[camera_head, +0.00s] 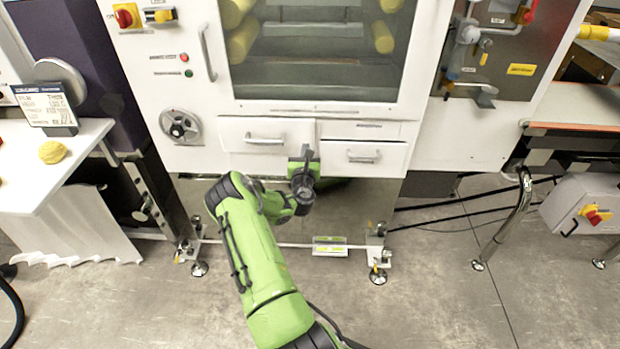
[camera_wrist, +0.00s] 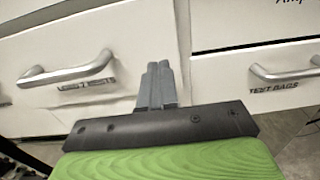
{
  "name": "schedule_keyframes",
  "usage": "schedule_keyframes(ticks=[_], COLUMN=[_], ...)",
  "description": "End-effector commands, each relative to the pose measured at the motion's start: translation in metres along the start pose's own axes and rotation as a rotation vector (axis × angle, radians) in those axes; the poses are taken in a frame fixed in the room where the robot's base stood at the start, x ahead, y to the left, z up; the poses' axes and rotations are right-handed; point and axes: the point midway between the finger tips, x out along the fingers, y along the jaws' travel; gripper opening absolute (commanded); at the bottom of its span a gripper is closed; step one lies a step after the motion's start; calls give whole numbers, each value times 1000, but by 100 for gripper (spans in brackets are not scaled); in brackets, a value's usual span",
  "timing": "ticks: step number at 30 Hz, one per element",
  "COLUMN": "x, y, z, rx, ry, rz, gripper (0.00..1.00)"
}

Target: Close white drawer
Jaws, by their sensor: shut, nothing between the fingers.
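The white left drawer (camera_head: 238,136) is in the lower cabinet front and has a bar handle (camera_head: 265,140). Its face fills the left of the wrist view (camera_wrist: 65,50), where a small label sits under the handle. To its right is another white drawer (camera_head: 335,165) with its own handle, labelled "TEST BAGS" in the wrist view (camera_wrist: 225,75). I cannot tell clearly how far either drawer stands out. My gripper (camera_head: 306,152) is shut and empty. Its fingertips (camera_wrist: 158,68) are in front of the left drawer's right part, right of its handle; contact is unclear.
A narrow white panel (camera_head: 360,130) is above the right drawer. A glass window (camera_head: 320,60) is above the drawers. A white table (camera_head: 40,175) with a yellow ball (camera_head: 52,152) stands at the left. A grey box (camera_head: 580,210) is at the right. The floor in front is mostly clear.

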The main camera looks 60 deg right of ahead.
Motion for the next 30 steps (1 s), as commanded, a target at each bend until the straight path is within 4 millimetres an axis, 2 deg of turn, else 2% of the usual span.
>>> schedule_keyframes(ticks=[18,24,30], x=[-81,-98,-102], y=[0,0,-1], z=[-11,-10,-4], rx=[-7,-6,-1], ry=[14,14,9], rz=[-4,-4,-7], gripper=[0,0,0])
